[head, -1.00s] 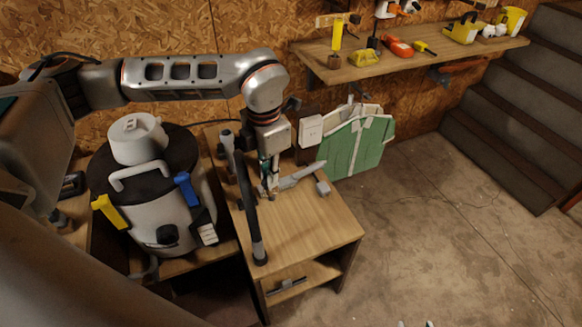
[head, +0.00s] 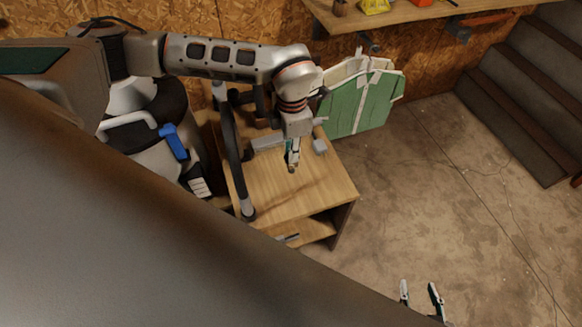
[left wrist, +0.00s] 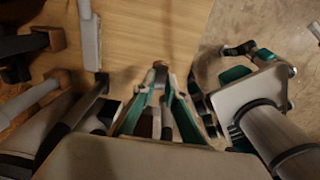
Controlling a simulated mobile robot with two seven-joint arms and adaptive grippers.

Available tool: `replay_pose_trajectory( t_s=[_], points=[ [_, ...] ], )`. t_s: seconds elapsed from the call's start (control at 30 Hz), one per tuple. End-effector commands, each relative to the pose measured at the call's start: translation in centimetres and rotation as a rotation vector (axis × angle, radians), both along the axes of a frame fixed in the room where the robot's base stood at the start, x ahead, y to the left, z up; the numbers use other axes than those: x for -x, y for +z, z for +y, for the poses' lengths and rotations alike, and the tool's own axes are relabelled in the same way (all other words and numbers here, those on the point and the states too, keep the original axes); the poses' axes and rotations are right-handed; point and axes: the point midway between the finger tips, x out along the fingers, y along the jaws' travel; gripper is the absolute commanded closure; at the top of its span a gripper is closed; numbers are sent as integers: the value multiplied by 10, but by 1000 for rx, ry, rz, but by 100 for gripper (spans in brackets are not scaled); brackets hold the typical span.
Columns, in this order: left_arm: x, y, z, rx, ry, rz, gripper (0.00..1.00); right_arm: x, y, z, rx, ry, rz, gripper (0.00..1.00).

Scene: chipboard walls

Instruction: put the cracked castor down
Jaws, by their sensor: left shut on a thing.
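My left gripper (head: 292,165) is shut on a small dark brownish thing, which I take to be the cracked castor (left wrist: 160,66). In the left wrist view it sits between the fingertips, above the bare wooden top (head: 280,200) of a low cabinet. It is too small to make out any crack, and I cannot tell whether it touches the wood. My right gripper (head: 420,291) is at the bottom of the head view, away from the cabinet, with its fingers apart and nothing seen between them.
A vacuum pipe (head: 232,160) lies along the cabinet's left side. Grey objects (head: 268,143) lie behind my left gripper, with a small grey block (head: 320,147) to the right. A green folded item (head: 360,100) stands behind. The cabinet's front top is clear.

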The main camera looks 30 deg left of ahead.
Motion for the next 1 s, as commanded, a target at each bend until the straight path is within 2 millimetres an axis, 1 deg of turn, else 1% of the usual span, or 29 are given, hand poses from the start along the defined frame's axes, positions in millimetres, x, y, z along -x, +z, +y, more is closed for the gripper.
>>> replay_pose_trajectory(
  t_s=[0.03, 0.1, 0.2, 0.47, 0.6, 0.7, 1.0],
  points=[
    [2, -14, 0, 0, 0, 5, 100, 1, -2, 0, 0, 1, 2, 60],
    [1, -27, 0, -1, 1, 4, 100, 1, -4, 0, 0, 0, 3, 60],
    [1, -41, 0, -1, 2, 2, 100, 2, -5, 0, 0, 0, 4, 60],
    [0, -58, 0, -1, 1, 1, 100, 2, -7, 0, 0, 0, 5, 60],
    [1, -79, 0, -1, 1, 4, 100, 3, -10, 0, 1, 0, 8, 60],
    [1, -90, 0, -1, 2, 2, 100, 3, -12, 0, 1, 0, 9, 60],
    [0, -92, 0, -1, 1, -1, 100, 2, -10, 0, 1, 0, 5, 60]
  ],
)
